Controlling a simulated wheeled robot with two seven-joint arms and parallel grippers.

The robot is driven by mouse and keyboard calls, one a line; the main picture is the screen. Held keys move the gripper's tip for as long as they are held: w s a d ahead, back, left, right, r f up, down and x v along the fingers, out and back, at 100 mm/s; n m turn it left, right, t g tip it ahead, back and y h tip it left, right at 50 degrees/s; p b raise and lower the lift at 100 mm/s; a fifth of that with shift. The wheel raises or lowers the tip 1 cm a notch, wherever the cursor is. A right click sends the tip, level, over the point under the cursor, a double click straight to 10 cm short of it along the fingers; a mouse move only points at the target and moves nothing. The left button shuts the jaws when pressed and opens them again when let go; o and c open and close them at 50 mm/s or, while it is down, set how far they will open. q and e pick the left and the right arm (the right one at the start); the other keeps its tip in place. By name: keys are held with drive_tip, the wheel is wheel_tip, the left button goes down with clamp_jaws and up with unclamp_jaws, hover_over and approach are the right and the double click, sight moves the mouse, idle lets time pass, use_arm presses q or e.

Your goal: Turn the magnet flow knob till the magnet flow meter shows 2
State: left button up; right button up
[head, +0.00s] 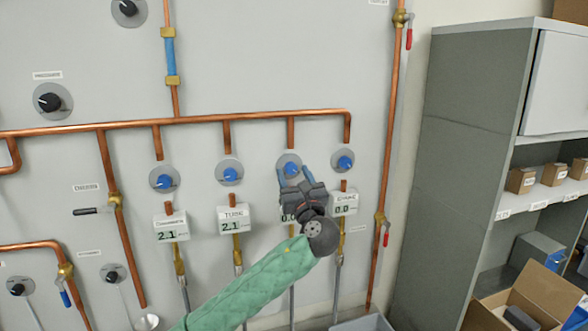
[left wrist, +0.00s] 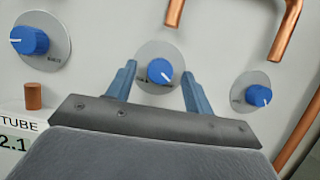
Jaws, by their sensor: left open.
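My left gripper (head: 293,174) is open in front of the third blue knob (head: 290,168) from the left in the lower row. In the left wrist view this knob (left wrist: 160,71) sits between the two open fingers, with a visible gap on each side. Its white pointer line aims toward the lower right. The meter (head: 288,215) below it is mostly hidden behind my gripper; only part of a reading starting with 0 shows. Its label is hidden, so I cannot read which one it is. My right gripper is not in view.
Other blue knobs stand at left (head: 164,181), second (head: 230,174) and right (head: 343,160). The TUBE meter (head: 233,219) and the leftmost meter (head: 171,228) read 2.1; the rightmost meter (head: 344,203) reads 0.0. Copper pipes (head: 220,120) run above. A grey shelf (head: 470,130) stands at right.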

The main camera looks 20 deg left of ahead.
use_arm(q)
drive_tip(key=shift+w+a+r, duration=0.1)
drive_tip(key=shift+w+a, duration=0.05)
drive_tip(key=shift+w, duration=0.1)
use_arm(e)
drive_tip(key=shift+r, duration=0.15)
